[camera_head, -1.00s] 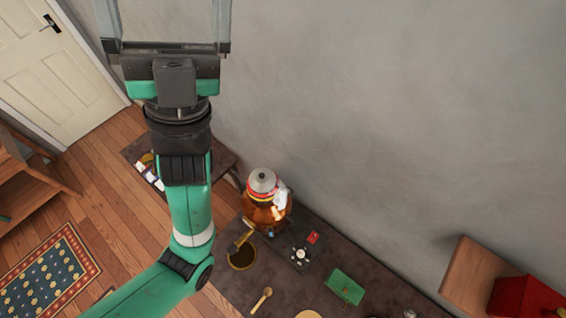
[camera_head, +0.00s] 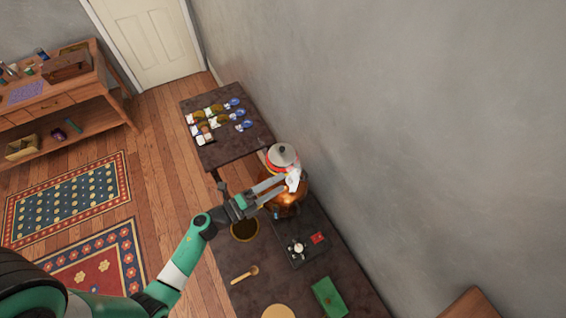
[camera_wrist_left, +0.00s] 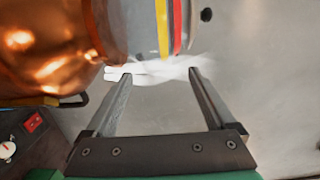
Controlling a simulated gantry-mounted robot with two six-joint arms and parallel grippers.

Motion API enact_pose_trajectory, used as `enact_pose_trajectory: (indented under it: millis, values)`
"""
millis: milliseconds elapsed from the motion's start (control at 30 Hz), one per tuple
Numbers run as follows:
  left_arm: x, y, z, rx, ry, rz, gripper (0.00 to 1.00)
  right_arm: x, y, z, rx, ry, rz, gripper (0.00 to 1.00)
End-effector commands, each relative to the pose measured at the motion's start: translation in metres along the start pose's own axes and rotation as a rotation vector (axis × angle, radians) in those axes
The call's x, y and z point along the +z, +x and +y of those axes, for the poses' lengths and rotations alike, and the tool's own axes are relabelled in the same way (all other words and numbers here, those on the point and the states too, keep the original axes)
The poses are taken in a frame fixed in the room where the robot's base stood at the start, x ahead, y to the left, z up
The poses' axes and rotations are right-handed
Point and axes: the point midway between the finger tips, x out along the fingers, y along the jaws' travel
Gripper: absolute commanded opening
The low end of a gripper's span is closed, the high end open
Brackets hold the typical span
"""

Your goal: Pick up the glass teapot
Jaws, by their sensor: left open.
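A pale grey vessel with a lid (camera_head: 283,153) and red and yellow bands sits on top of a copper pot (camera_head: 292,193) on the dark table by the wall. It seems to be the teapot, but I cannot tell that it is glass. A white, streaky piece sticks out at its side. In the left wrist view the banded vessel (camera_wrist_left: 143,28) and the copper pot (camera_wrist_left: 45,45) fill the upper left. My left gripper (camera_head: 284,184) is open beside them, its fingertips (camera_wrist_left: 160,73) near the white piece, contact unclear. My right gripper is not in view.
The dark table (camera_head: 263,292) also holds a dark bowl (camera_head: 244,231), a wooden spoon (camera_head: 244,275), a black tray (camera_head: 290,256) and a green box (camera_head: 328,297). A smaller table (camera_head: 240,150) with several small items stands behind. The wall is close on the right.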

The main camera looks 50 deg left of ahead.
Motion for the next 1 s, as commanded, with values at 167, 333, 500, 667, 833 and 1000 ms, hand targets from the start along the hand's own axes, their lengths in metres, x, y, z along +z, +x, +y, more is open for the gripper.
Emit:
enact_pose_trajectory:
  millis: [167,333,500,667,833,1000]
  values:
    - [0.0,0.028,0.0,-0.001,0.001,0.002,0.89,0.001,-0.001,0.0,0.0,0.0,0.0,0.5]
    - [0.0,0.032,0.0,-0.001,0.0,0.0,0.89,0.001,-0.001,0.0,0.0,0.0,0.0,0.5]
    - [0.005,0.057,0.001,-0.003,0.001,0.002,0.89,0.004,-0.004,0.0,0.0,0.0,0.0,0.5]
    - [0.005,0.08,0.002,-0.002,0.001,0.002,0.89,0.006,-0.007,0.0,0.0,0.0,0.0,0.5]
    - [0.006,0.082,0.001,-0.001,0.0,-0.001,0.89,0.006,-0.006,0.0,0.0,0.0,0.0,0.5]
    - [0.006,0.082,0.001,-0.001,0.0,-0.001,0.73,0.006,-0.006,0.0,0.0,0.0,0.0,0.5]
